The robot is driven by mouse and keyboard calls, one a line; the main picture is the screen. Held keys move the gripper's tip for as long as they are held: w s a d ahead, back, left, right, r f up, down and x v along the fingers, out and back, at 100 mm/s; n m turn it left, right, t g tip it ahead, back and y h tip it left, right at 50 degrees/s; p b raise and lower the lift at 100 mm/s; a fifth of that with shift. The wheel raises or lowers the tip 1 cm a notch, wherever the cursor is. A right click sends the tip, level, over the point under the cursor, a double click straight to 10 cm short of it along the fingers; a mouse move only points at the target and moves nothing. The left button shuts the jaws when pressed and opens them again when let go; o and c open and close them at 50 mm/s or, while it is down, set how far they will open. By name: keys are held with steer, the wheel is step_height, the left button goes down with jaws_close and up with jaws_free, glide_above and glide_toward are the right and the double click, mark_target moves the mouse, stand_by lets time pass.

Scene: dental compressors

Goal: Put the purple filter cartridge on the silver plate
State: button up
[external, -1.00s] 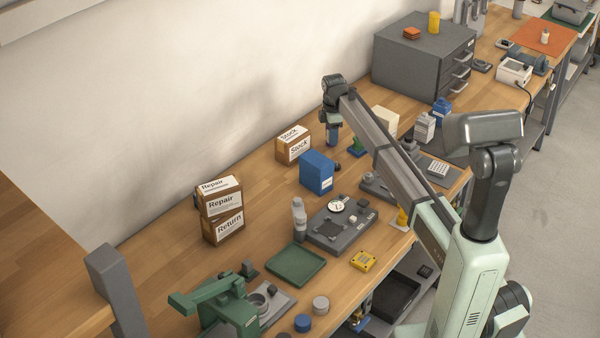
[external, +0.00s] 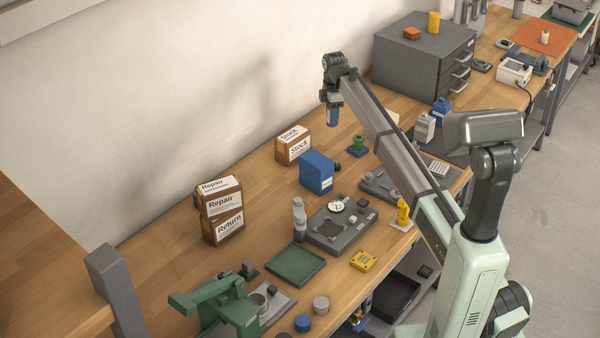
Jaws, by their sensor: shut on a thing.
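My gripper (external: 331,104) is high over the back of the bench, to the right of the Stock boxes. It is shut on the purple filter cartridge (external: 332,118), which looks blue-purple, hangs roughly upright below the fingers and is clear of the bench. The fingertips and the cartridge's upper part are hard to make out at this size. A flat silver-grey plate (external: 283,303) lies at the front left beside the green press, with a round metal part on it. I cannot tell for sure that this is the silver plate. It is far from my gripper.
Cardboard boxes marked Stock (external: 293,146) and Repair (external: 221,198) and a blue box (external: 317,173) stand along the back. A green tray (external: 295,265), a grey scale-like device (external: 338,228), a bottle (external: 299,217) and a green press (external: 228,304) occupy the front.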

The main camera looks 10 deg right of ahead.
steer(key=shift+r, duration=1.35)
step_height(320, 180, up, 6)
steer(key=shift+f, duration=0.1)
steer(key=shift+s+d+r, duration=0.25)
steer(key=shift+d+r, duration=0.05)
steer(key=shift+d, duration=0.3)
steer(key=s+d, duration=0.5)
steer(key=d, duration=0.5)
steer(key=s+d, duration=0.5)
steer(key=d, duration=0.6)
steer(key=m, duration=0.1)
glide_above(439, 167)
step_height(439, 167, down, 2)
steer(key=shift+f, duration=6.6)
